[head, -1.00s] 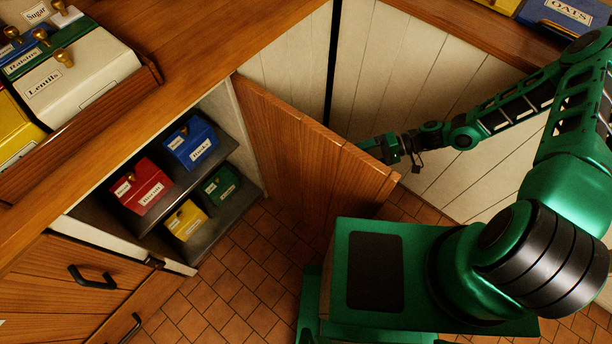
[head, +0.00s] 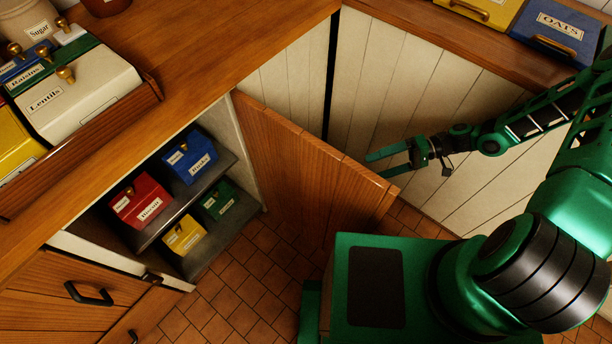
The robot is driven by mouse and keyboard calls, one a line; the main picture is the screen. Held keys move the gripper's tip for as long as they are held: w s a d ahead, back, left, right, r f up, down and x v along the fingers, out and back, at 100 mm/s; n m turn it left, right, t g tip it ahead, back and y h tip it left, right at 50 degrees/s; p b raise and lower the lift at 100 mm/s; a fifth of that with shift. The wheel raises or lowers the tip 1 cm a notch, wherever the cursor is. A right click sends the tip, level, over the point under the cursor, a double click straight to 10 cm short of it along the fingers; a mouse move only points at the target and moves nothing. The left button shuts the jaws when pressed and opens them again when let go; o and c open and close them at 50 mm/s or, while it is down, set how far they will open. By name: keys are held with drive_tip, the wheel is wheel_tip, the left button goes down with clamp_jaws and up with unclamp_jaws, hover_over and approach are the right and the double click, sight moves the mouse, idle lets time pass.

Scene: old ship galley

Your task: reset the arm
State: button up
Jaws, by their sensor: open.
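My gripper (head: 378,165) is in the head view, right of centre, at the end of my green arm. Its two green fingers point left and are apart, with nothing between them. It is beside the upper edge of the open wooden cupboard door (head: 305,165), on the side away from the shelves. Part of the lower finger is close to the door's edge; I cannot tell whether they touch. My arm stretches from the right side of the view, in front of white panelled cabinets.
The open cupboard holds a red box (head: 138,200), a blue box (head: 190,157), a yellow box (head: 184,235) and a green box (head: 219,201) on dark shelves. Canisters, including Lentils (head: 85,90), stand on the left counter (head: 200,60). An Oats box (head: 558,32) is on the right counter. Tiled floor is below.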

drive_tip(key=shift+w+d, duration=0.3)
drive_tip(key=shift+d, duration=0.15)
